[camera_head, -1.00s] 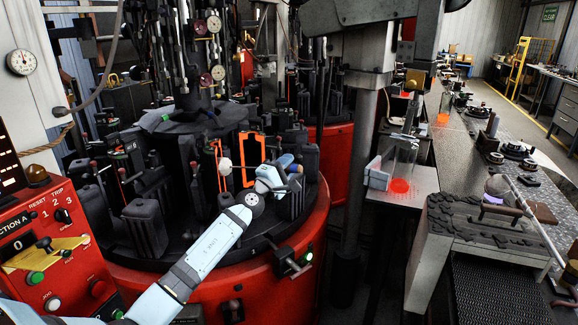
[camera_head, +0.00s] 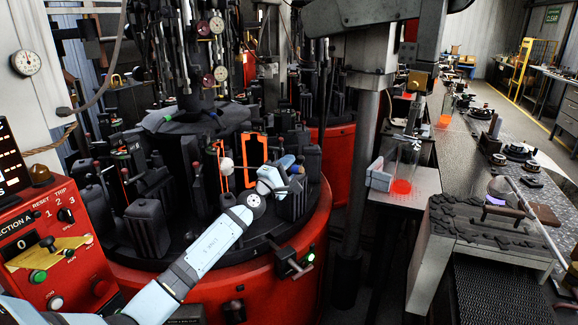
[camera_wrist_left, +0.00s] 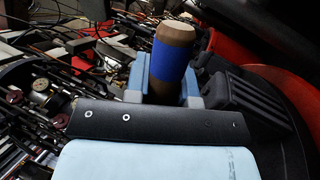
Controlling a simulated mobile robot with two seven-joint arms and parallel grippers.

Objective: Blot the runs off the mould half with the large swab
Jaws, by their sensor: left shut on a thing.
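My left gripper (camera_head: 278,175) is shut on a brown handle with a blue band (camera_wrist_left: 172,62), which stands between its pale blue fingers in the left wrist view. The handle seems to belong to the large swab. A pale rounded head (camera_head: 226,163), probably the swab's, shows left of the gripper, close to an upright orange-edged frame. A second orange-edged frame (camera_head: 253,150), on dark mould parts, stands just behind the gripper. I cannot tell whether the head touches a mould. No runs can be made out. My right gripper is not in view.
Dark mould blocks (camera_head: 148,228) crowd the round red machine (camera_head: 262,285) around my left gripper. A red control panel (camera_head: 55,255) stands at the left. A glass jar with red-orange contents (camera_head: 402,186) stands on a side table. A grey post (camera_head: 362,170) rises between.

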